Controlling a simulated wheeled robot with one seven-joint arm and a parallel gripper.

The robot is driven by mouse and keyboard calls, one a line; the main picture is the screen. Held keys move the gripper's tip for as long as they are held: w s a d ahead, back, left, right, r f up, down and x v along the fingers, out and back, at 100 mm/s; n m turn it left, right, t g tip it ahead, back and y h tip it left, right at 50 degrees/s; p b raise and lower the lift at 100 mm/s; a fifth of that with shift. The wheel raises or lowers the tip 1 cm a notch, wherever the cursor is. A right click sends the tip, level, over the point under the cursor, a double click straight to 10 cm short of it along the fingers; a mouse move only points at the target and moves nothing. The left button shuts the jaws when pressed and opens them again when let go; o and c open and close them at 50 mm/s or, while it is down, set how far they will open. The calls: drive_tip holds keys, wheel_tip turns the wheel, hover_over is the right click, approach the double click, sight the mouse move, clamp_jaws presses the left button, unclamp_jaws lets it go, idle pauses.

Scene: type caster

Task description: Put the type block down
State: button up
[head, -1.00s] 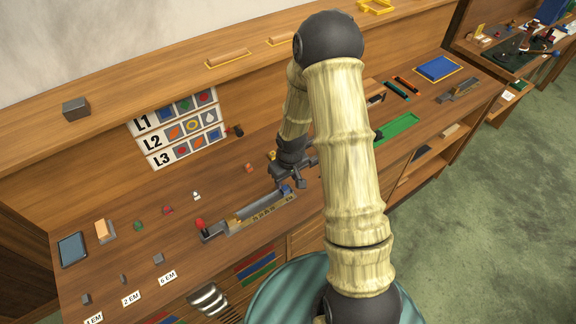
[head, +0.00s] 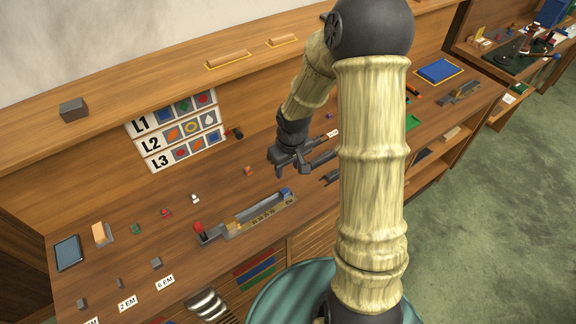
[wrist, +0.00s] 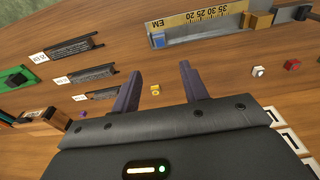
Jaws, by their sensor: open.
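A blue type block (head: 286,192) sits at the right end of the long metal composing stick (head: 250,215), apart from my gripper. In the wrist view the blue block (wrist: 157,39) is at the left end of the stick's channel, beside the yellow scale (wrist: 205,19). My gripper (head: 298,170) is open and empty above the bench, behind the stick's right end. In the wrist view its two fingers (wrist: 158,82) are spread apart. A small yellow piece (wrist: 155,87) shows on the bench between them in the picture, apart from the fingers.
Small red (wrist: 292,65) and white (wrist: 257,71) pieces lie on the bench. Several dark labelled holders (wrist: 78,50) stand to the left in the wrist view. The layout chart (head: 175,130) is at the back. Bare wood lies around the stick.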

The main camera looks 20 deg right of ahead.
drive_tip(key=s+r+m+t, duration=0.1)
drive_tip(key=s+r+m, duration=0.2)
drive_tip(key=s+r, duration=0.7)
drive_tip(key=s, duration=0.3)
drive_tip(key=shift+a+m, duration=0.2)
drive_tip(key=shift+m, duration=0.1)
